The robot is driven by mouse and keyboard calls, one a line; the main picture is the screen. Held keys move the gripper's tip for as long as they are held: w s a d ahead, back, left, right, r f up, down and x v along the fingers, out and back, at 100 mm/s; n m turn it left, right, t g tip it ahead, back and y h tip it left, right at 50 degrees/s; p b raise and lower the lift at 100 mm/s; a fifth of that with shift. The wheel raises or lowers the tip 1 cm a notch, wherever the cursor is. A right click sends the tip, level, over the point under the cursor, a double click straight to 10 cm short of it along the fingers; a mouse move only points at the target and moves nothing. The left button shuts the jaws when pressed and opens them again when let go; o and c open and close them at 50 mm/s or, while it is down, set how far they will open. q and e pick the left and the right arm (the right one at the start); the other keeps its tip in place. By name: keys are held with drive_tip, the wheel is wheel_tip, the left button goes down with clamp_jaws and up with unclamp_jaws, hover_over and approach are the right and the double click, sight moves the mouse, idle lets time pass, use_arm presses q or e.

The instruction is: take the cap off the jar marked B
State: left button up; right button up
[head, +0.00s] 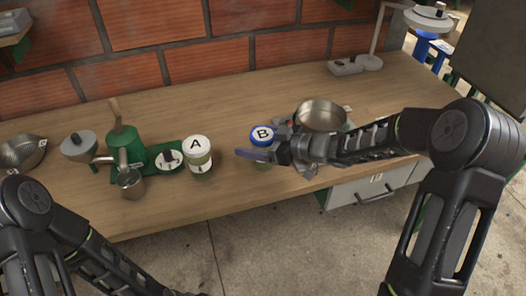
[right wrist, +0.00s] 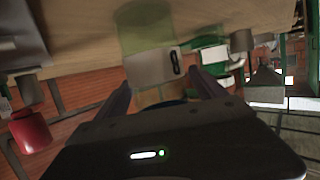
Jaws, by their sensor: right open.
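The jar marked B (head: 262,165) stands on the wooden bench with its blue cap (head: 262,134) on; my right gripper hides part of its body. My right gripper (head: 255,154) is open at this jar, one finger crossing in front of it just below the cap. The other finger is hidden in the head view. In the right wrist view, a greenish jar with a white label (right wrist: 150,66) shows upside down, with a dark blue edge (right wrist: 172,103) between my two fingers. Contact cannot be told. My left arm shows at lower left; its gripper is out of view.
The jar marked A (head: 198,152), white-capped, stands left of jar B. A green grinder (head: 124,142) and a small metal cup (head: 131,186) are further left. The back middle of the bench is clear.

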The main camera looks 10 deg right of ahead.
drive_tip(key=c, duration=1.6)
drive_tip(key=shift+r, duration=0.1)
wheel_tip(320, 180, up, 10)
drive_tip(key=shift+f+p, duration=0.1)
drive_tip(key=shift+p, duration=0.75)
drive_tip(key=o, duration=0.9)
clamp_jaws()
